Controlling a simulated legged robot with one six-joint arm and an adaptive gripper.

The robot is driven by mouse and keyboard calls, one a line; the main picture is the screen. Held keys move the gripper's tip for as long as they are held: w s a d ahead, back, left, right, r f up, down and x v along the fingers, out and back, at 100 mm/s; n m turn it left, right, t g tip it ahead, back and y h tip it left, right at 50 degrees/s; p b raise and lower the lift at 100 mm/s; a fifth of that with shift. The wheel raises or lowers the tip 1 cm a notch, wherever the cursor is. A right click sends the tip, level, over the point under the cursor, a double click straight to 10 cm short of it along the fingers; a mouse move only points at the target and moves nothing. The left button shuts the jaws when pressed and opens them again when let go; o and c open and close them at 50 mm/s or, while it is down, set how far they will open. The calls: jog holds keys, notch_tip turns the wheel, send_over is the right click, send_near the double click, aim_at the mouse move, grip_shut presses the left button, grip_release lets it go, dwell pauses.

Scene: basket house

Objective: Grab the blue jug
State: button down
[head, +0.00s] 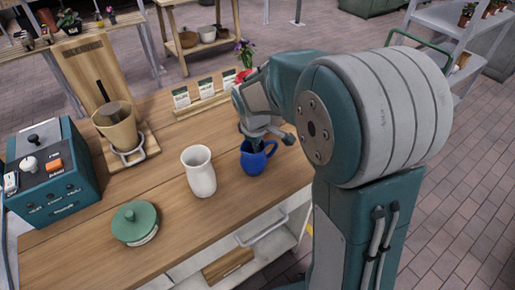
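The blue jug (254,163) stands upright on the wooden tabletop, right of the white vase, with its handle to the right. My gripper (270,141) is right above it, coming from the upper right. Its fingers look spread apart, one over the jug's mouth and the other out to the right above the handle side. I cannot tell whether the finger over the mouth touches the jug or reaches inside it. My arm stands at the right and hides part of the table's right end.
A white vase (199,172) stands just left of the jug, and a green-lidded pot (135,223) is nearer the front. A teal machine (52,174) and a tan dripper (116,127) on a stand are at the left. Small cards (206,88) and a flower pot stand behind.

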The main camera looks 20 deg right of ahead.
jog(key=shift+r, duration=0.6)
jog(key=s+r, duration=0.1)
jog(key=r, duration=0.1)
jog(key=s+a+r, duration=0.1)
jog(key=s+r, duration=0.1)
jog(key=r, duration=0.1)
jog(key=s+r, duration=0.2)
jog(key=shift+a+r, duration=0.2)
jog(key=shift+r, duration=0.2)
jog(key=s+a+r, duration=0.2)
jog(key=s+r, duration=0.1)
jog(key=s, duration=0.5)
jog(key=shift+s+r, duration=0.3)
jog(key=shift+r, duration=0.1)
dwell(2.3)
